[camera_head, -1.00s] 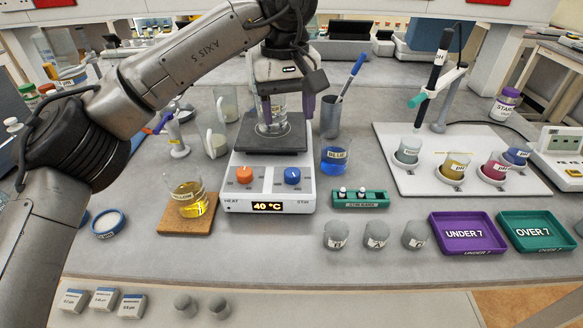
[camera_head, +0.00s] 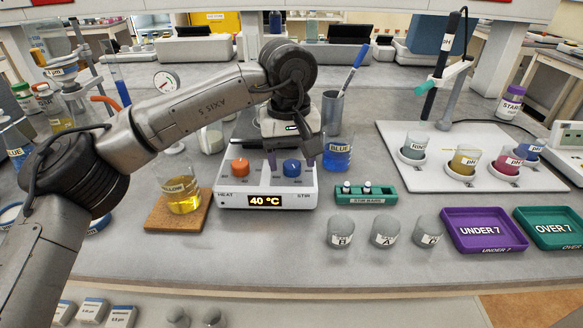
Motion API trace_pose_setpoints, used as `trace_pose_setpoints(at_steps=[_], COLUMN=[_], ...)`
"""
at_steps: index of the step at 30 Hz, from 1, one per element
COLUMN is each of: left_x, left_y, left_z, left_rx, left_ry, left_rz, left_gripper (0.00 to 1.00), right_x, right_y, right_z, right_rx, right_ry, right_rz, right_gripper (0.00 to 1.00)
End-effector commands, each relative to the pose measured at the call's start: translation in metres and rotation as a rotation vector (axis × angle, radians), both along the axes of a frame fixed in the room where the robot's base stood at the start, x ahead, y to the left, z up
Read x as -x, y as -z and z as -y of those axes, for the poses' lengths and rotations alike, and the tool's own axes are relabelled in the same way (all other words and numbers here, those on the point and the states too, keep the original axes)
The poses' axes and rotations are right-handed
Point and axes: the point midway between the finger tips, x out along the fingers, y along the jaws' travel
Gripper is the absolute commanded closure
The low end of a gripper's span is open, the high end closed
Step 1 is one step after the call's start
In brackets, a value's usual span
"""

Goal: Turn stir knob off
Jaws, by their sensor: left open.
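The hot plate stirrer (camera_head: 268,196) stands in the middle of the bench, its display reading 40 °C. Its blue stir knob (camera_head: 292,168) is on the right of the front panel, and the orange heat knob (camera_head: 239,166) is on the left. My left gripper (camera_head: 291,158) is open just above and behind the blue knob, with one finger on each side of it. I cannot tell whether the fingers touch the knob. The gripper body hides most of the plate top. My right gripper is not in view.
The yellow beaker (camera_head: 182,196) stands on a cork mat (camera_head: 160,215) left of the stirrer. The blue beaker (camera_head: 338,155) stands close on the right. A green stir bar rack (camera_head: 364,193) and several small beakers are right of the stirrer's front.

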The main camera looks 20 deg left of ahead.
Motion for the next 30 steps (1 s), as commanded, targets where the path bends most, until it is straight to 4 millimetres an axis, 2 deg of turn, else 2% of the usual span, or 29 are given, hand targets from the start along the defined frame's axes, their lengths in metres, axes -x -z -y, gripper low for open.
trace_pose_setpoints(at_steps=[4,15,30], left_x=[-0.0002,-0.0002,-0.0002], left_y=[0.0086,0.01,0.0098], left_z=[-0.0001,0.0,0.0], left_rx=[-0.001,0.0,0.0], left_ry=[-0.001,-0.001,-0.001], left_rz=[-0.001,0.0,0.0], left_gripper=[0.39,0.4,0.88], right_x=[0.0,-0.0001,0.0], right_y=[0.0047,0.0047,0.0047], right_z=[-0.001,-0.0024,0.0], right_rx=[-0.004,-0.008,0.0], right_ry=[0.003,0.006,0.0], right_rz=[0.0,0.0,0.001], right_gripper=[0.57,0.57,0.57])
